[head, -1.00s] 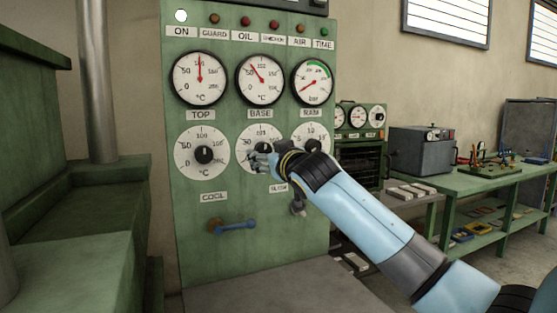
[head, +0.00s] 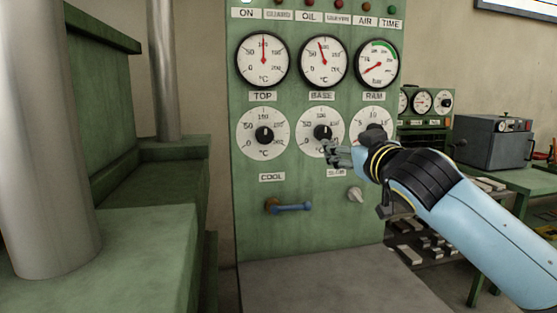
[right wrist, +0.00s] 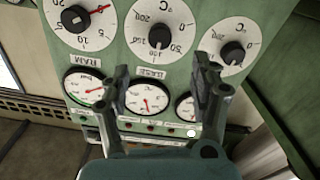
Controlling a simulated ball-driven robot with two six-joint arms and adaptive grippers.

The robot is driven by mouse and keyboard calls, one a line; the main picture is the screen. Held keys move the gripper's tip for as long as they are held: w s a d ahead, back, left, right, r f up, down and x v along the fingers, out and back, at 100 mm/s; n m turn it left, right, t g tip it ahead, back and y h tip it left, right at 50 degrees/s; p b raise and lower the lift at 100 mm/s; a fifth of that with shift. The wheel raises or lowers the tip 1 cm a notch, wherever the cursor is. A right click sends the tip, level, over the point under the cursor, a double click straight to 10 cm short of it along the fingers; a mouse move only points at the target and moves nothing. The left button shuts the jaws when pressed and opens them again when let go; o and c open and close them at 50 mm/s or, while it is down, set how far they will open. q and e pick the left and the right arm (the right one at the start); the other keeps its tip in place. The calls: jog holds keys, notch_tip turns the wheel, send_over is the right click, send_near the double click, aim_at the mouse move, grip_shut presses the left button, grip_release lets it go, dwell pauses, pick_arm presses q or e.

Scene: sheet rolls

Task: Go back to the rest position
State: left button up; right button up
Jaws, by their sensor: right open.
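My right gripper (head: 337,154) is in front of the green control panel (head: 330,225), just below and right of the BASE dial (head: 309,131). It is open and holds nothing. In the right wrist view the two fingers of the gripper (right wrist: 161,90) stand apart, with the upside-down panel dials and gauges beyond them. The RAM dial (head: 364,116) is partly hidden behind my right wrist. My left gripper is not in view.
A blue handle (head: 293,207) and a grey knob (head: 354,194) stick out low on the panel. Green machinery with a metal column (head: 45,150) stands at left. A grey box (head: 493,142) sits on a green bench at right.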

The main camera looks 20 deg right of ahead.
jog(key=s+a+f+g, duration=0.4)
jog(key=s+f+g, duration=0.3)
jog(key=s+f, duration=0.7)
jog(key=s+a+f+g+y, duration=0.2)
jog(key=s+a+f+g, duration=0.3)
jog(key=s, duration=0.4)
jog(key=s+a+f+g+y, duration=0.2)
jog(key=s+f, duration=0.5)
jog(key=s, duration=0.2)
notch_tip(320, 180, down, 29)
jog(key=s+d+g+b, duration=0.1)
jog(key=s+d+b, duration=0.1)
jog(key=b, duration=0.3)
jog(key=s+d+f+g+b, duration=0.1)
jog(key=s+f+b, duration=0.3)
jog(key=s+f, duration=1.4)
notch_tip(320, 180, down, 3)
jog(key=shift+s+f, duration=0.15)
jog(key=shift+s, duration=0.2)
